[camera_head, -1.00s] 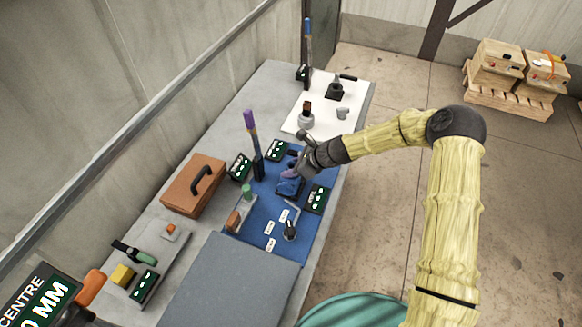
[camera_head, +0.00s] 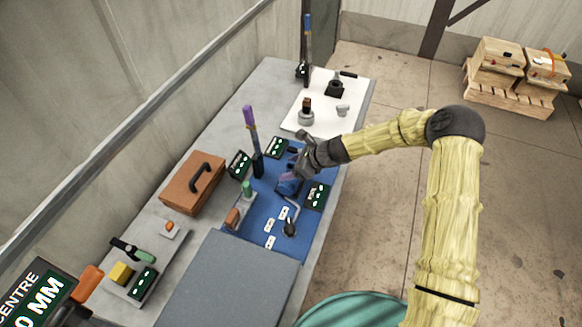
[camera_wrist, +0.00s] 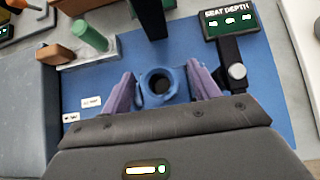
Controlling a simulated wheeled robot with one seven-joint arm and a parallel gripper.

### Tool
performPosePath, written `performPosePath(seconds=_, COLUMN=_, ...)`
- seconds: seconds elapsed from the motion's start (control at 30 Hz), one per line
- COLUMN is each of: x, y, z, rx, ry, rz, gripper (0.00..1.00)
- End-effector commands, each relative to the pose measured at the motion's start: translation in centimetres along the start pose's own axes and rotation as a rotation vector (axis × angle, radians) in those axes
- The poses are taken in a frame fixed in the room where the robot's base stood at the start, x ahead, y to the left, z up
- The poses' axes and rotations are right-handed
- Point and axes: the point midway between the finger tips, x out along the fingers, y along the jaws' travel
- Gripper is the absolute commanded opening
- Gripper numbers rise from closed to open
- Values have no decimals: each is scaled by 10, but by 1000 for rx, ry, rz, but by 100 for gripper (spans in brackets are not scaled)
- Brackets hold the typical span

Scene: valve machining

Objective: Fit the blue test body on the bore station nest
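The blue test body (camera_wrist: 160,97), with a dark round bore in its top, sits between the two purple fingers of my gripper (camera_wrist: 161,92) in the wrist view. The fingers lie close on either side of it; whether they press on it is not clear. In the head view, my gripper (camera_head: 296,170) is directly over the blue body (camera_head: 288,187), which is at the blue mat (camera_head: 262,222). The nest under the body is mostly hidden, so I cannot tell how the body is seated.
A sign reading SEAT DEPTH (camera_wrist: 230,18) and a black clamp-like arm with a grey knob (camera_wrist: 237,72) stand close on the right. A green cylinder (camera_wrist: 89,36) is at upper left. A tall purple-topped post (camera_head: 252,130) and a brown case (camera_head: 193,183) stand beyond the mat.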

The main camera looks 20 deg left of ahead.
Motion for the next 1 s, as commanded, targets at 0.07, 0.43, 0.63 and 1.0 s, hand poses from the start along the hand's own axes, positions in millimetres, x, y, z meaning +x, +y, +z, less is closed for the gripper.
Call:
performPosePath(seconds=0.07, x=0, y=0, z=0, rx=0, ry=1, rz=0, gripper=60)
performPosePath(seconds=0.43, x=-10, y=-1, z=-2, rx=0, ry=2, rz=-1, gripper=60)
performPosePath(seconds=0.63, x=-38, y=-1, z=-2, rx=0, ry=2, rz=-3, gripper=60)
performPosePath(seconds=1.0, x=-101, y=-1, z=-2, rx=-1, ry=3, rz=-3, gripper=60)
